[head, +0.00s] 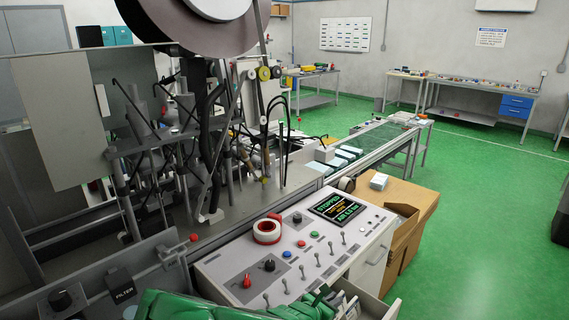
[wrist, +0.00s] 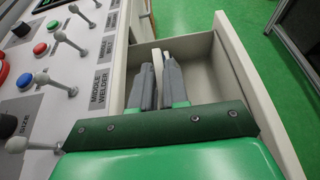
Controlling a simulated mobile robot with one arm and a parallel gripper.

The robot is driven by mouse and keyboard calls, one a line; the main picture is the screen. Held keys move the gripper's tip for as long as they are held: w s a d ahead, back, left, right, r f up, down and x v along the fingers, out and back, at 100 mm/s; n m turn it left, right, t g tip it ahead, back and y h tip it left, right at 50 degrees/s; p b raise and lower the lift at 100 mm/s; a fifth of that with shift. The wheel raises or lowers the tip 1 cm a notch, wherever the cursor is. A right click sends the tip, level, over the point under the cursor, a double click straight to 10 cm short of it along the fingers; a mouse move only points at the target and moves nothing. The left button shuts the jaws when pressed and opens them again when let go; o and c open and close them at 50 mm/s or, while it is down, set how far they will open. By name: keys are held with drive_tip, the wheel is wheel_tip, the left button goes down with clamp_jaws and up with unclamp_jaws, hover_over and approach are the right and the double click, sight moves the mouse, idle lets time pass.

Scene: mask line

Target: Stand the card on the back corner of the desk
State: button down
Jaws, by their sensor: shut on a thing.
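My gripper (wrist: 158,82) reaches down into the open drawer (wrist: 235,85) of the desk. Its two grey fingers are shut on a thin pale card (wrist: 158,66), seen edge-on between them. The card's face and any print are hidden. In the head view my gripper (head: 342,302) is at the bottom edge, in front of the desk (head: 222,268). The desk top is pale and slanted, with levers, buttons and a screen (head: 339,208) toward its far end. The back corner near the screen looks bare.
A red-and-white tape roll (head: 267,231) lies on the desk's back edge. Upright levers (head: 317,259) line the front edge. Cardboard boxes (head: 412,215) stand beyond the desk. The machine (head: 170,130) rises behind it.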

drive_tip(key=w+r+n+t+y, duration=0.1)
drive_tip(key=w+r+n, duration=0.1)
drive_tip(key=w+r, duration=0.3)
drive_tip(key=w+r+n+t+y, duration=0.1)
drive_tip(key=w+r, duration=0.4)
drive_tip(key=r, duration=0.8)
drive_tip(key=w+r+n+t+y, duration=0.1)
drive_tip(key=w+r, duration=0.4)
drive_tip(key=r, duration=0.5)
drive_tip(key=shift+w+n+y, duration=0.4)
drive_tip(key=shift+n+y, duration=0.5)
drive_tip(key=shift+y, duration=0.3)
drive_tip(key=shift+r, duration=0.1)
